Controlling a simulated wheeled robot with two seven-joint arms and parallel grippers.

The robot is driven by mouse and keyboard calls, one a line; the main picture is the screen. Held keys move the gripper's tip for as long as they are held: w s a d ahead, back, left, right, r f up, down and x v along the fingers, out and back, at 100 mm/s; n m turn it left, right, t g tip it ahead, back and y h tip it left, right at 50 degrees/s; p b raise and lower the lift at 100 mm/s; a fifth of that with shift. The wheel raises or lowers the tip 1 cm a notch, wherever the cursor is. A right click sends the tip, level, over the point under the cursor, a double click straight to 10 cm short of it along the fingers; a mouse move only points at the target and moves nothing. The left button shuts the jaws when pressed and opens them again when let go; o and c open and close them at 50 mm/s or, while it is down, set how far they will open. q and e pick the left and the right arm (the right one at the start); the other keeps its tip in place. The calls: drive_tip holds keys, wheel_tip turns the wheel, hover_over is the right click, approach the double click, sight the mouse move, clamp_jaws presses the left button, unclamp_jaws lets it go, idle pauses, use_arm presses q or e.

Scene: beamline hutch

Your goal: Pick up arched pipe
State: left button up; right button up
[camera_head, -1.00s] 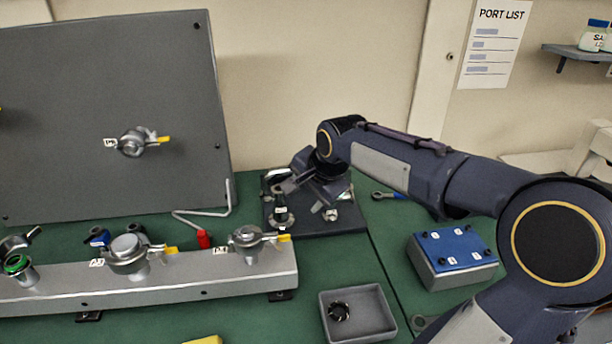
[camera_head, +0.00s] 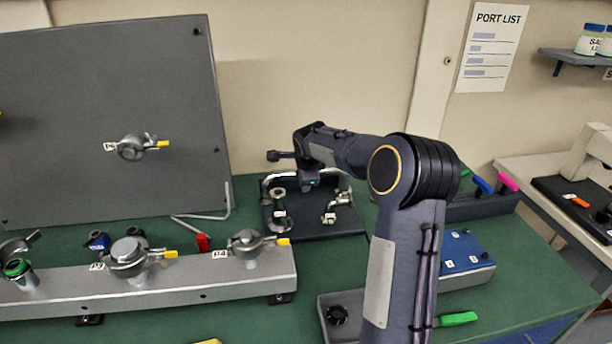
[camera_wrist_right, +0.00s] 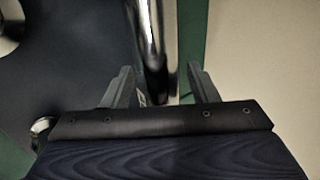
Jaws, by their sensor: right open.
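The arched pipe (camera_head: 277,176) is shiny chrome and stands at the back of a dark base plate (camera_head: 325,228) on the green bench. My right gripper (camera_head: 308,186) is above the plate at the pipe's arch, which it partly hides. In the right wrist view, a chrome length of the pipe (camera_wrist_right: 150,45) runs between the two open fingers of my right gripper (camera_wrist_right: 160,70), closer to the left finger. I cannot tell whether it touches.
A short flanged post (camera_head: 279,208) and a small elbow fitting (camera_head: 338,207) stand on the plate's front. A metal rail (camera_head: 205,277) with clamped ports lies to the left, before a grey panel (camera_head: 90,90).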

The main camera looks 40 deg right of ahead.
drive_tip(key=shift+w+f, duration=0.1)
drive_tip(key=shift+f, duration=0.05)
drive_tip(key=c, duration=1.1)
drive_tip(key=shift+c, duration=0.2)
drive_tip(key=shift+r, duration=0.55)
wheel_tip(320, 180, up, 2)
drive_tip(key=shift+r, duration=0.2)
drive_tip(key=s+a+r+b, duration=0.3)
drive_tip(key=s+a+r, duration=0.5)
drive_tip(key=a, duration=0.3)
drive_tip(key=shift+a+r, duration=0.2)
drive_tip(key=shift+r, duration=0.6)
